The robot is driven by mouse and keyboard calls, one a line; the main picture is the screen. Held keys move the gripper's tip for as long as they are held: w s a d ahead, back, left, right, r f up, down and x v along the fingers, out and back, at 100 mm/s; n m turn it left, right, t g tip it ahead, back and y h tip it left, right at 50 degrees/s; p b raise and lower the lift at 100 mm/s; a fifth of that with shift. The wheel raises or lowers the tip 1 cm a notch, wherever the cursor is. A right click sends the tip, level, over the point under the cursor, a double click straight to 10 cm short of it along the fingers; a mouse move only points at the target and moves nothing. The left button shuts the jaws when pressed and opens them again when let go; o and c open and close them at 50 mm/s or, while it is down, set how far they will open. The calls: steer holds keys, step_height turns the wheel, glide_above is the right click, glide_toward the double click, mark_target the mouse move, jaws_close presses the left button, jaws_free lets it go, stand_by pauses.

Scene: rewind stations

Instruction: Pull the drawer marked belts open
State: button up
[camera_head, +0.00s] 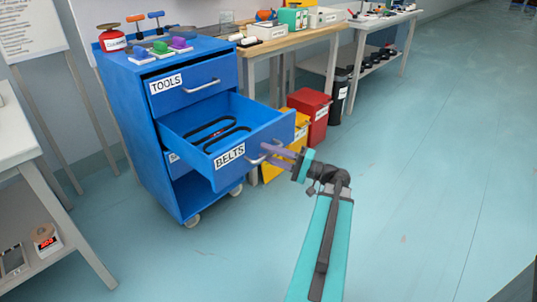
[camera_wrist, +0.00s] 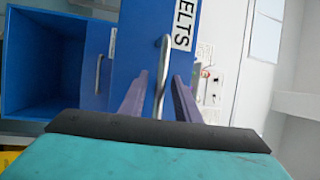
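The belts drawer (camera_head: 243,153) of the blue cart stands pulled well out, with black belt loops (camera_head: 214,130) lying inside. Its front carries the BELTS label (camera_head: 229,156), which is partly seen in the wrist view (camera_wrist: 182,27). My gripper (camera_head: 267,153) is at the drawer's metal handle (camera_head: 256,160). In the wrist view the handle (camera_wrist: 163,60) lies between the two purple fingers of my gripper (camera_wrist: 161,77), with gaps on both sides, so the fingers are open around it.
The tools drawer (camera_head: 192,84) above is shut. A lower drawer with a handle (camera_wrist: 98,74) and an open compartment (camera_wrist: 50,65) are below. A yellow bin (camera_head: 275,168) and red bin (camera_head: 309,115) stand close to the right. The floor right of my arm is clear.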

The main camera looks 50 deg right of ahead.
steer(key=shift+s, duration=0.1)
steer(key=p+v, duration=0.2)
steer(key=v, duration=1.1)
steer(key=shift+s+d, duration=0.2)
steer(key=shift+s, duration=0.15)
steer(key=shift+f, duration=0.1)
